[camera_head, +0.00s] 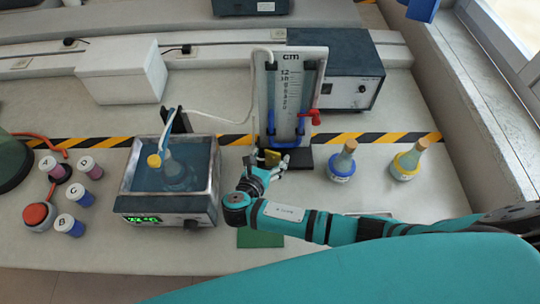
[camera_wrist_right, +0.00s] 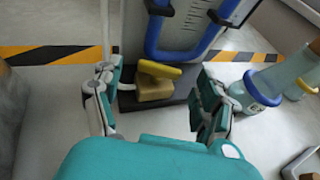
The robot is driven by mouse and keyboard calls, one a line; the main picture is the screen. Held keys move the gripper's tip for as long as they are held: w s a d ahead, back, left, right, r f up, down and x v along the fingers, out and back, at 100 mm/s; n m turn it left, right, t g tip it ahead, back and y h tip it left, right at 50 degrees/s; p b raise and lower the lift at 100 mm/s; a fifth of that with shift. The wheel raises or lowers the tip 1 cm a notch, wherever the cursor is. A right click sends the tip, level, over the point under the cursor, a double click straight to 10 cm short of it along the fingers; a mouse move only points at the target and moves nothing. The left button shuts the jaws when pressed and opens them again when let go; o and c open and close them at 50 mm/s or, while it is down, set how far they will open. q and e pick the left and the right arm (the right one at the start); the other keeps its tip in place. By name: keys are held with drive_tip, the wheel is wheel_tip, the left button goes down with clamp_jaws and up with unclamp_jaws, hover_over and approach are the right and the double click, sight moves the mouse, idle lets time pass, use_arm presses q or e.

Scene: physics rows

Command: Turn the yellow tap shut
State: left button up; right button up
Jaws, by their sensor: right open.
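The yellow tap (camera_head: 272,157) sits low at the front of the manometer board (camera_head: 291,95), by its dark base. In the right wrist view its flat yellow handle (camera_wrist_right: 160,69) lies roughly crosswise on a brass-coloured body (camera_wrist_right: 155,89). My right gripper (camera_head: 268,168) is just in front of the tap and partly hides it in the head view. In the right wrist view the open fingers (camera_wrist_right: 156,82) stand left and right of the tap, with a visible gap on each side. My left gripper is not in view.
A water bath (camera_head: 138,203) holding a flask stands left of my gripper. A blue-collared flask (camera_head: 342,163) and a yellow-collared flask (camera_head: 407,163) stand to the right. A red tap (camera_head: 309,116) and blue tubing (camera_wrist_right: 228,10) are above the yellow tap. A pale hose runs left.

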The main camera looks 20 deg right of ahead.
drive_tip(key=shift+w+d+f, duration=0.2)
drive_tip(key=shift+w+d, duration=0.05)
drive_tip(key=shift+w, duration=0.05)
drive_tip(key=c, duration=1.2)
drive_tip(key=shift+w+a+m+g+h, duration=0.1)
drive_tip(key=shift+a+m+g+h, duration=0.05)
drive_tip(key=shift+m+g+h, duration=0.35)
drive_tip(key=shift+w+a+m+g+h, duration=0.1)
drive_tip(key=shift+m+g+h, duration=0.2)
drive_tip(key=shift+m+g, duration=0.25)
drive_tip(key=shift+m+g+h, duration=0.25)
drive_tip(key=shift+m+h, duration=0.15)
drive_tip(key=shift+m, duration=0.05)
drive_tip(key=o, duration=1.2)
